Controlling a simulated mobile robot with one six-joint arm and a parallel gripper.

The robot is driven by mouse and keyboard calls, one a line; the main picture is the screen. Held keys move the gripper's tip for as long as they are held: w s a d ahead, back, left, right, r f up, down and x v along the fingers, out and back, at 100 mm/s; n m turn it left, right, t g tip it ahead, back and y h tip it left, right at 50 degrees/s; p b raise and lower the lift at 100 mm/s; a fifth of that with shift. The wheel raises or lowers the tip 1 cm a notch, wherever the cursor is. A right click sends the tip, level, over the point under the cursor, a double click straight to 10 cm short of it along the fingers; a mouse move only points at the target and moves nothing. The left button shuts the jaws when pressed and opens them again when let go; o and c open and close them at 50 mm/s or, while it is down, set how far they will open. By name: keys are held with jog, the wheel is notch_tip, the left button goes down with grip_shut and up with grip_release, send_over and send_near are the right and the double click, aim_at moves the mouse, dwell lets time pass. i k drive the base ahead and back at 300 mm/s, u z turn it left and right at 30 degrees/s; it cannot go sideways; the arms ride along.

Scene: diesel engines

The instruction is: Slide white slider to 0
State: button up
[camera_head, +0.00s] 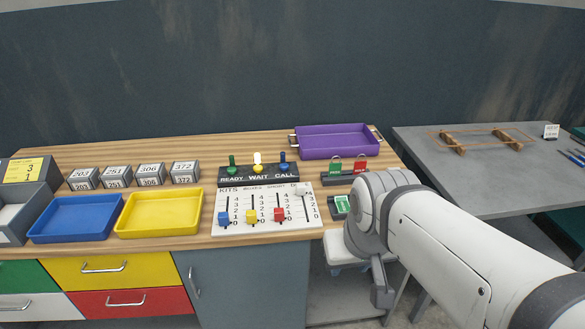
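The white slider (301,191) is on the rightmost track of the white KITS panel (236,233). It sits near the top of its track, around the 4 mark. The blue slider (224,218), yellow slider (251,216) and red slider (279,214) sit low on their tracks, near the bottom numbers. My white arm (440,230) reaches in from the lower right, and its bent end is right of the panel and apart from it. A dark grey part hangs below the wrist; I cannot make out gripper fingers or anything held.
Behind the panel stands a READY/WAIT/CALL switch box (259,173) with raised levers. A purple tray (335,141) is at the back. Yellow (160,230) and blue (75,236) trays lie left. Small red and green tagged items stand near my arm. A grey table (480,185) is at right.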

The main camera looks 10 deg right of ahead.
aim_at(301, 189)
jog(key=u, duration=0.05)
jog(key=i, duration=1)
jog(key=z, duration=0.05)
